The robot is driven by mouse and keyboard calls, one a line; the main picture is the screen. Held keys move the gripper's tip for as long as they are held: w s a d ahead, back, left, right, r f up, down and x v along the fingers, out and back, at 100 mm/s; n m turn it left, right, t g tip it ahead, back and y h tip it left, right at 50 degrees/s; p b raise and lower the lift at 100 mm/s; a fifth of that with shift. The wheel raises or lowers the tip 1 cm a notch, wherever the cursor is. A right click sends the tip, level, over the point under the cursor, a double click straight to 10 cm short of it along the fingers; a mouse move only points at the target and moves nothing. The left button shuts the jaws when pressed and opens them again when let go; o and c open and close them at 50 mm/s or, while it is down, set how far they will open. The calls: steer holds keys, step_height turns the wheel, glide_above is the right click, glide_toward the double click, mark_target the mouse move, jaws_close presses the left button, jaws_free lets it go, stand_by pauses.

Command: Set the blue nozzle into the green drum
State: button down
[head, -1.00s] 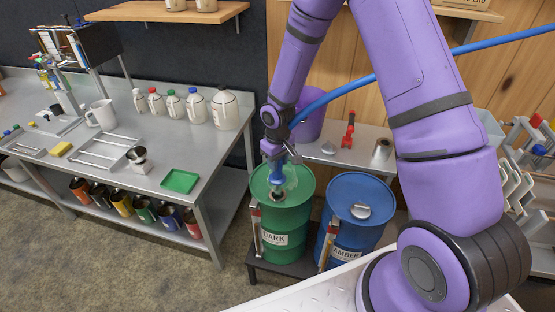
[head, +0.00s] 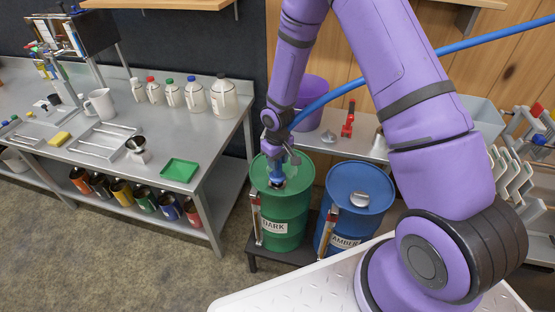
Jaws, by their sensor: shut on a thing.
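The green drum (head: 284,213) stands upright at center, labelled DARK, with a dark opening in its top. My gripper (head: 276,162) is over the drum's top and is shut on the blue nozzle (head: 277,174), which points down. The nozzle's lower end is at the opening; I cannot tell whether it is inside or just above it. The gripper and nozzle hide part of the drum's top. The blue hose (head: 410,65) runs from the nozzle behind my arm to the upper right.
A blue drum (head: 350,215) labelled AMBER stands close at the right, a metal cap on top. Both drums sit on a low dark stand (head: 268,256). A steel bench (head: 205,135) with jugs and a green tray (head: 180,170) is at the left. A shelf with a purple bucket (head: 312,95) stands behind.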

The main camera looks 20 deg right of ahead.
steer(key=shift+f, duration=1.45)
steer(key=shift+c, duration=0.2)
jaws_free()
steer(key=shift+r, duration=0.1)
steer(key=shift+r, duration=3.95)
